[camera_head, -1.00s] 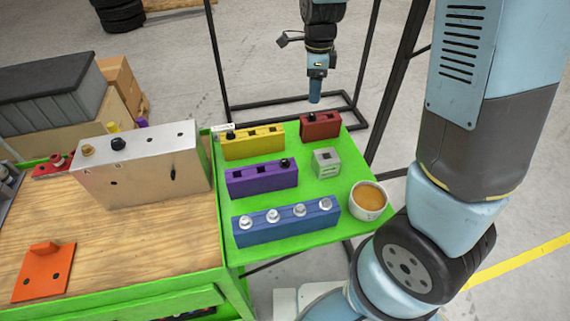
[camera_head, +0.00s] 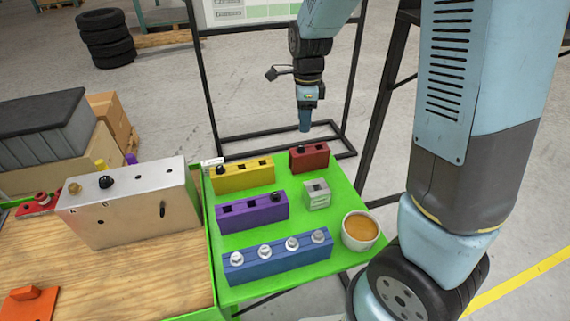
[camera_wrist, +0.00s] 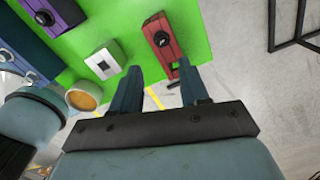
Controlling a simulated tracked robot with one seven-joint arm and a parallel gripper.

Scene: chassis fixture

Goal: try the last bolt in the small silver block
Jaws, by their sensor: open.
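The small silver block (camera_head: 316,194) stands on the green side table, with a dark square hole in its top; it also shows in the wrist view (camera_wrist: 104,62), and the hole looks empty. A red block (camera_head: 309,159) behind it holds one black bolt (camera_head: 303,150) at its left end. The yellow block (camera_head: 242,178) and the purple block (camera_head: 252,214) each hold one black bolt. The blue block (camera_head: 277,262) in front holds several silver bolts.
A white cup (camera_head: 360,231) with orange-brown contents stands right of the blue block. A large silver block (camera_head: 130,205) with a black bolt and a brass bolt stands on the wooden bench at left. A black frame stands behind the table.

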